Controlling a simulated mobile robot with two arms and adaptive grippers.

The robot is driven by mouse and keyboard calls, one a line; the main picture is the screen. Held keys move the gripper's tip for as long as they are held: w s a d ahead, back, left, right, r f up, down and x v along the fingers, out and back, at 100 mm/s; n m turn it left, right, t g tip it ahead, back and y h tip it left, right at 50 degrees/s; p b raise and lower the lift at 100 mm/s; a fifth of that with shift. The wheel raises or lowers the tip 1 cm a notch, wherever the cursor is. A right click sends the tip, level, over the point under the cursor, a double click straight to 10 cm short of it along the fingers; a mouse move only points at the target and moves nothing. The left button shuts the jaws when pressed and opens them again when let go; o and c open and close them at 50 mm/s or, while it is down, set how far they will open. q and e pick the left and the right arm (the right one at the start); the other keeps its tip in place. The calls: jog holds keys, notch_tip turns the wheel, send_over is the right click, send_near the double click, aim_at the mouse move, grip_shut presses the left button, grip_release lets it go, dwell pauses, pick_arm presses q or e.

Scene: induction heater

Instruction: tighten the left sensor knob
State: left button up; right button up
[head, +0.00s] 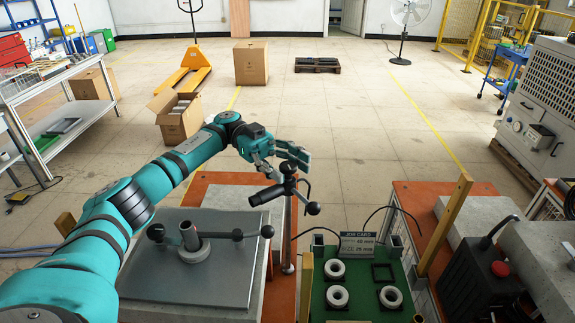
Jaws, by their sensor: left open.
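My left gripper (291,163) is open in the middle of the head view, its fingers pointing right and slightly down. Just below its fingers is a black knob (288,168) on top of a stand. A black cylindrical handle (265,195) and a black ball knob (312,208) branch from the same stand. I cannot tell whether the fingers touch the top knob or which knob is the left sensor knob. A bar with black balls at its left (156,232) and right (267,231) ends crosses the heater plate. My right gripper is not in view.
The grey heater plate (165,275) carries an upright metal post (190,236). Right of it, a green tray (350,303) holds several rings beside a job card (357,244). A wooden upright (445,222) and a black box with a red button (499,269) stand farther right.

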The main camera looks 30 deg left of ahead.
aim_at(287, 165)
pick_arm(q)
jog(key=shift+r, duration=0.1)
notch_tip(287, 165, up, 10)
jog(key=shift+f, duration=0.1)
dwell(0.6)
